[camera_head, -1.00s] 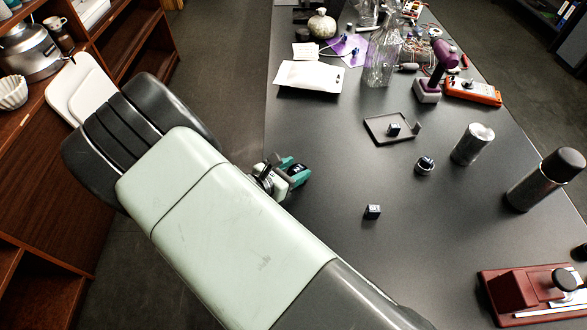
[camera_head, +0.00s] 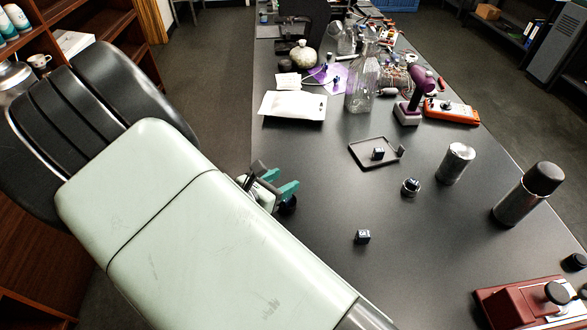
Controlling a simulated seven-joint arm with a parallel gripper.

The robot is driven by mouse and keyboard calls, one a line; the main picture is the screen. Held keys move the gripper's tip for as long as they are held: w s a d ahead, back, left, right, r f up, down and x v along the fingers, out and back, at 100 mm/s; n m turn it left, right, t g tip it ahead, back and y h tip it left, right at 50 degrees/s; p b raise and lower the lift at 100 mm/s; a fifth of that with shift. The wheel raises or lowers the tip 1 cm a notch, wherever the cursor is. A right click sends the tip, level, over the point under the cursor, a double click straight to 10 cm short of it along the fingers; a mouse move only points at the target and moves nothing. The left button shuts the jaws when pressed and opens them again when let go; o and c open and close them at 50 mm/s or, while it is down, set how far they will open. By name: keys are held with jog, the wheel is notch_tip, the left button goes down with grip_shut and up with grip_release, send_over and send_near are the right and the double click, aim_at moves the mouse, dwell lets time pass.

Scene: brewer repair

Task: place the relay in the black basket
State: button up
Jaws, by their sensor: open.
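A small dark cube with pale marks on top (camera_head: 363,237) lies alone on the grey table; it may be the relay. A similar small block (camera_head: 379,153) sits on a shallow dark tray, and a third (camera_head: 411,186) sits in or on a small round metal piece. I cannot tell for sure which is the relay. My gripper (camera_head: 289,188), with teal fingers, is open near the table's left edge, left of and beyond the lone cube. A dark rounded shape shows just below its fingers; I cannot tell what it is. I cannot make out the black basket with certainty.
The shallow tray (camera_head: 356,156) has a raised corner. A metal can (camera_head: 455,164), a black-capped flask (camera_head: 525,195) and a red device (camera_head: 520,305) stand to the right. The front middle is clear.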

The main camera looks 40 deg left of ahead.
jog(key=w+d+r+m+g+h, duration=0.3)
jog(key=w+d+r+m, duration=0.2)
jog(key=d+r+m, duration=0.3)
jog(key=w+d+r+m+g+h, duration=0.3)
jog(key=w+d+r+m, duration=0.3)
jog(key=d+r, duration=0.35)
jog(key=s+d+r+m+g+y, duration=0.1)
jog(key=d+r+m+g, duration=0.1)
jog(key=d+r+m, duration=0.45)
jog(key=s+d+r+m+g+y, duration=0.1)
jog(key=s+d+r+m+g, duration=0.15)
jog(key=d, duration=0.75)
jog(key=s+d+r+m+t+y, duration=0.2)
jog(key=s+d+r+m+y, duration=0.2)
jog(key=s+d+r+m, duration=0.4)
jog(key=s+d+m, duration=0.2)
jog(key=s+m, duration=0.2)
jog(key=s, duration=0.1)
jog(key=shift+r+m, duration=0.15)
jog(key=shift+m, duration=0.15)
